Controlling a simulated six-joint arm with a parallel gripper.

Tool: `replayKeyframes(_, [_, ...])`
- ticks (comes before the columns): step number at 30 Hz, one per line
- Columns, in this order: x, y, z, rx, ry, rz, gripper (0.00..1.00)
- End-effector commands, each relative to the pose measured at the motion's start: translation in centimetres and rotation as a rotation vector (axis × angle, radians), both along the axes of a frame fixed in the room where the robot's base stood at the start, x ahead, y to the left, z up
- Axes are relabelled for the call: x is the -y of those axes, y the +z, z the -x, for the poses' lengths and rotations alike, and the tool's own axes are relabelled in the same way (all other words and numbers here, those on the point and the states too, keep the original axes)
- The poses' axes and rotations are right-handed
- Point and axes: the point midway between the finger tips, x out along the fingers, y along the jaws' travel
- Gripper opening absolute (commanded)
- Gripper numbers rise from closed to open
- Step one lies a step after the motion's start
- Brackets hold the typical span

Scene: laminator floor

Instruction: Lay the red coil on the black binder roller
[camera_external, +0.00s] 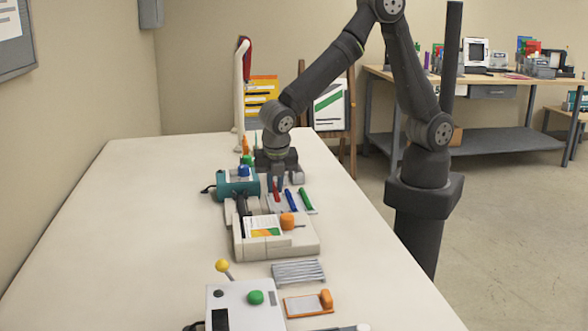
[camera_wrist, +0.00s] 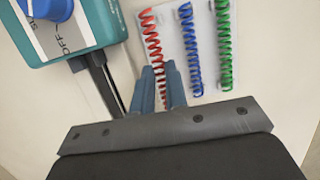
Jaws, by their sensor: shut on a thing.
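The red coil (camera_wrist: 151,40) lies lengthwise at the left side of a white tray (camera_wrist: 174,40) in the wrist view. My gripper (camera_wrist: 161,85) is shut on the red coil near its lower end, with a blue finger on each side. The red coil also shows between the fingertips in the external view (camera_external: 276,188); the rest of it there is partly hidden. The black binder roller (camera_wrist: 99,78) looks like a dark bar left of my fingers, below the teal box. In the external view the roller (camera_external: 241,204) is empty.
A blue coil (camera_wrist: 191,45) and a green coil (camera_wrist: 224,45) lie right of the red one. A teal box (camera_external: 235,184) with a blue knob stands at the roller's far end. A white machine (camera_external: 300,245) with an orange knob stands nearer. The table's left side is clear.

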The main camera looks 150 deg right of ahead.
Motion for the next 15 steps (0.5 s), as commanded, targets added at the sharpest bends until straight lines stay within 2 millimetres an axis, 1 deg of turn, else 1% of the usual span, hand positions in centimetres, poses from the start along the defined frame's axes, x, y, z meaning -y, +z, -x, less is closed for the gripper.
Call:
replayKeyframes(1, [0.1,1.3,-0.1,0.004,-0.001,0.003,0.0])
replayKeyframes(3, [0.1,2.8,-0.1,0.005,0.0,0.002,0.0])
replayKeyframes(7, [0.0,5.0,0.0,0.002,-0.001,0.001,0.0])
replayKeyframes(9, [0.1,5.9,-0.2,0.002,0.0,0.002,0.0])
replayKeyframes(11, [0.3,6.3,-0.6,0.001,0.0,0.001,0.0])
replayKeyframes(14, [1.0,6.6,-2.2,-0.001,0.0,0.001,0.0])
replayKeyframes(15, [1.4,6.6,-3.0,-0.001,0.0,0.001,0.0])
